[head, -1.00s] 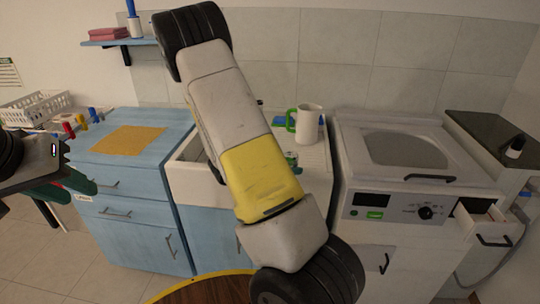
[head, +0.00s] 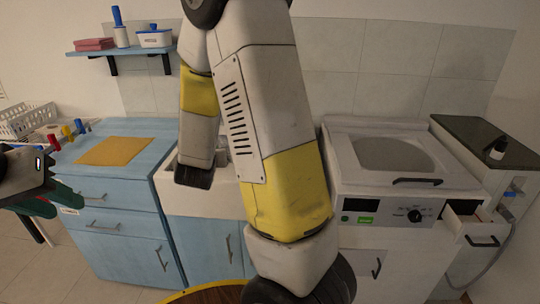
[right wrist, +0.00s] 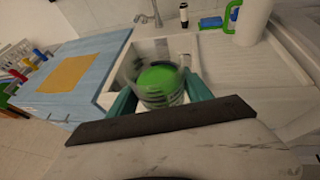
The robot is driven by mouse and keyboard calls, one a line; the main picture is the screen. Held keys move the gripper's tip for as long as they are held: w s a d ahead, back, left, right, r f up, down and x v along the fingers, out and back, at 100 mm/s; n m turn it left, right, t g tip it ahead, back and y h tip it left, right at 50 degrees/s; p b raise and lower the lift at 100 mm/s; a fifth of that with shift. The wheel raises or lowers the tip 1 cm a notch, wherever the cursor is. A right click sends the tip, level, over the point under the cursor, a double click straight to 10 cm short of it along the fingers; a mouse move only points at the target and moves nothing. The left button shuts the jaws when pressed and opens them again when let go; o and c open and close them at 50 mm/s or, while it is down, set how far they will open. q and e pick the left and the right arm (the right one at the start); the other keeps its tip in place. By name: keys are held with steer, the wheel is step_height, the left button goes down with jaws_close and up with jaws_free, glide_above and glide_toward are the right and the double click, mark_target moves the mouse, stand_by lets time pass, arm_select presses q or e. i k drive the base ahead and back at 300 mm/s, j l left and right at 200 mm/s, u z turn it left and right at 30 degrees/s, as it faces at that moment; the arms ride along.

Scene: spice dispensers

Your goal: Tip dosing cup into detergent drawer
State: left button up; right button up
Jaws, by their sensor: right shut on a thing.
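The dosing cup (right wrist: 147,76) is clear with green in it, blurred, between the teal fingers of my right gripper (right wrist: 161,97) in the right wrist view. The gripper is shut on it, with the sink behind. In the head view my right arm hides the gripper and cup. The detergent drawer (head: 474,232) stands pulled out at the washing machine's upper right front, well right of my right arm. My left gripper (head: 40,200) is at the left edge of the head view, its teal fingers apart, with nothing seen between them.
The white washing machine (head: 362,187) stands right of the sink cabinet (head: 200,235). A blue cabinet (head: 110,195) with a yellow cloth (head: 115,151) is on the left. A white jug with a green handle (right wrist: 252,22) stands beside the sink. A dark counter (head: 470,132) is at the far right.

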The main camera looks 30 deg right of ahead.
mark_target(478, 230)
steer(key=z, duration=0.85)
steer(key=l+z, duration=0.25)
steer(key=z, duration=0.2)
steer(key=l+z, duration=0.25)
steer(key=z, duration=0.15)
steer(key=i+l, duration=0.1)
steer(key=l, duration=0.2)
steer(key=i+l, duration=0.15)
steer(key=l, duration=0.15)
steer(key=i+l, duration=0.1)
steer(key=l, duration=0.15)
